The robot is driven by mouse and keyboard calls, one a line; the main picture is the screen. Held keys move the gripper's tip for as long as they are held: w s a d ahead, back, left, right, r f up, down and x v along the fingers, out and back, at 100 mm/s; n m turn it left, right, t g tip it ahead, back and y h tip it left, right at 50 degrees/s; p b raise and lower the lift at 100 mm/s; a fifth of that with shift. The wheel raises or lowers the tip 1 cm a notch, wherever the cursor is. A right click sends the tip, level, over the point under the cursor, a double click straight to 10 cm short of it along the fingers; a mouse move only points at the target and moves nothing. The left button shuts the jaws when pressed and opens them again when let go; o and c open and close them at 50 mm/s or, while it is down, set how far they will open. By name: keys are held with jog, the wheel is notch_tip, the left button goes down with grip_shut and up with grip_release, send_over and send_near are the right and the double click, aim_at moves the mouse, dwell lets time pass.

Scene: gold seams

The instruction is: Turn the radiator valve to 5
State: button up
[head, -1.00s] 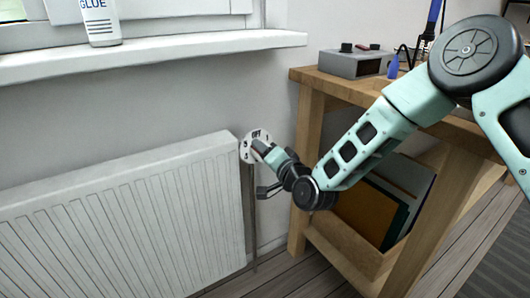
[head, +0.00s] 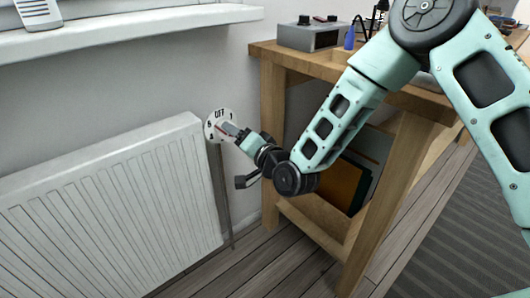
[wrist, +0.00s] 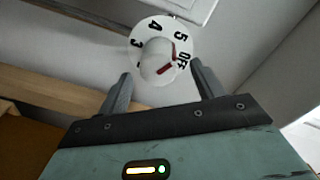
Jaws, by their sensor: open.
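The radiator valve has a round white dial (head: 212,133) with black marks, on the wall end of the radiator; it also shows in the wrist view (wrist: 186,38). There I read 3, 4, 5 and OFF around a pale knob (wrist: 152,54). Red marks on the knob lie on the side towards OFF; the exact setting is hard to tell. My gripper (head: 230,129) is in front of the dial in the head view. In the wrist view my gripper (wrist: 161,74) is open, its fingers on either side of the knob's near end. I cannot tell if they touch it.
A white ribbed radiator (head: 110,215) stands left of the valve, under a window sill (head: 130,32) with a bottle (head: 38,12). A wooden workbench (head: 272,150) is close on the right, with a grey box (head: 310,36) on top. Floor is clear in front.

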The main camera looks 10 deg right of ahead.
jog(key=p+v, duration=0.1)
jog(key=v, duration=1.2)
jog(key=s+a+n+g+h, duration=0.2)
jog(key=s+a+n+g, duration=0.1)
jog(key=s+n+g, duration=0.45)
jog(key=s+d+r+n+g+h+p, duration=0.1)
jog(key=s+d+r+n+g+h, duration=0.3)
jog(key=s, duration=0.5)
jog(key=s+d+r+n+g+h, duration=0.1)
jog(key=s+d+r+g+h, duration=0.2)
jog(key=s+d, duration=0.45)
notch_tip(320, 180, up, 29)
jog(key=s+a+p, duration=0.1)
jog(key=p, duration=2.8)
jog(key=shift+s+a, duration=0.2)
jog(key=shift+a, duration=0.1)
